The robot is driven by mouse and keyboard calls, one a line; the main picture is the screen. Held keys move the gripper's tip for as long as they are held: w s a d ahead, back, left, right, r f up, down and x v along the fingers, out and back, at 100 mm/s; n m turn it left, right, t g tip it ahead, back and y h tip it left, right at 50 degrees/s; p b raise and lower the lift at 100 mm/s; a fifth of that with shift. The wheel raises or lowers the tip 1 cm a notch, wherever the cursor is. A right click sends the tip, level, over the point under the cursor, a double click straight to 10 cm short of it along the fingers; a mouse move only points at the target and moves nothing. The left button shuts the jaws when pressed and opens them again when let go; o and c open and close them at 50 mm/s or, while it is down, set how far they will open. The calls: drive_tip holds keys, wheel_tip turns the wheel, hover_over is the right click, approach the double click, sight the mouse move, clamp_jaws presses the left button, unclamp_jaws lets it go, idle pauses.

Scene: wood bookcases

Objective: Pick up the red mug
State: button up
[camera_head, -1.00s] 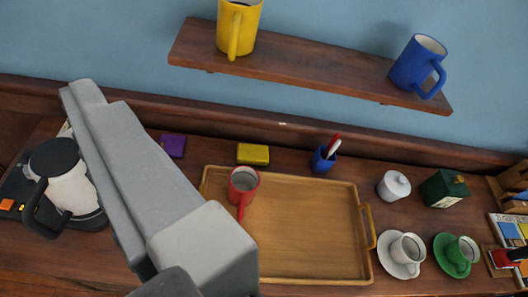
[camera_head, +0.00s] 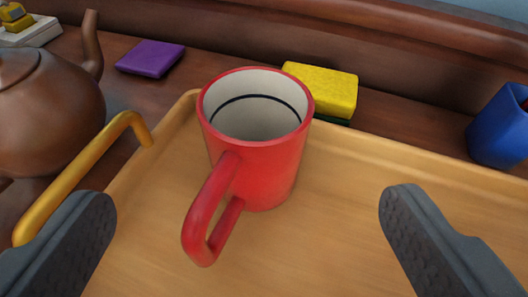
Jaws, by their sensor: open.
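The red mug (camera_head: 268,170) stands upright on the wooden tray (camera_head: 340,235), near the tray's back left corner. Its inside is white with a dark ring, and its handle points toward me and slightly left. My gripper (camera_head: 248,220) is open, with one dark finger at the lower left and the other at the lower right. The mug is between and beyond the fingertips, and neither finger appears to touch it.
The tray's brass handle (camera_head: 75,180) rises left of the mug. A brown teapot (camera_head: 45,105) stands farther left. A yellow sponge (camera_head: 325,90) and purple item (camera_head: 150,58) lie behind. A blue cup (camera_head: 500,130) is at the right. The tray right of the mug is clear.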

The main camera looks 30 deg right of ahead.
drive_tip(key=b, duration=0.1)
approach(256, 92)
drive_tip(key=w, duration=0.1)
drive_tip(key=shift+b+x, duration=0.9)
drive_tip(key=shift+x, duration=1.85)
drive_tip(key=shift+s+d+f, duration=0.1)
drive_tip(key=shift+s+f, duration=0.05)
drive_tip(key=shift+s, duration=0.05)
drive_tip(key=c, duration=1.2)
